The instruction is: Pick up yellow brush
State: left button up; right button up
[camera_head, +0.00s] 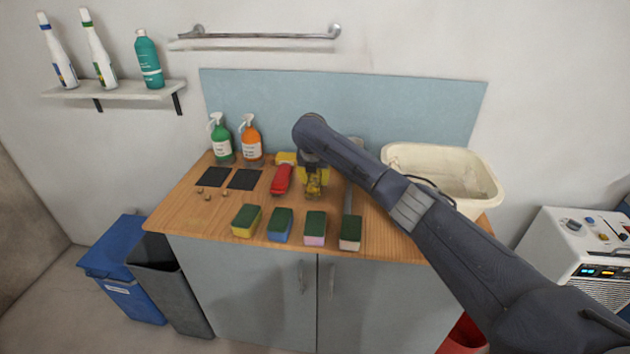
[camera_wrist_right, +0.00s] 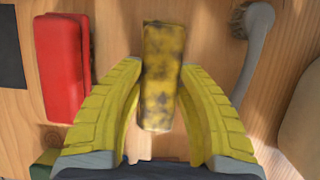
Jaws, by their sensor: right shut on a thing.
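The yellow brush (camera_wrist_right: 162,78) is a worn yellow block with dark patches, seen between the fingers in the right wrist view. In the head view it shows (camera_head: 313,189) just below my right gripper, over the wooden counter (camera_head: 190,222). My right gripper (camera_wrist_right: 162,135) has yellow ribbed fingers and is shut on the brush, one finger on each side. The arm hides part of the brush in the head view, and I cannot tell whether it still touches the counter. My left gripper is not in view.
A red brush (camera_head: 282,180) lies left of the gripper; a grey-handled brush (camera_head: 348,200) lies right. Several sponges (camera_head: 280,225) line the front edge.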

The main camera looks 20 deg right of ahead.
aim_at(315, 176)
jog(key=shift+f, duration=0.1)
notch_tip(315, 176, up, 20)
jog(key=shift+r, duration=0.25)
dwell(0.5)
jog(key=o, duration=0.7)
jog(key=c, duration=0.5)
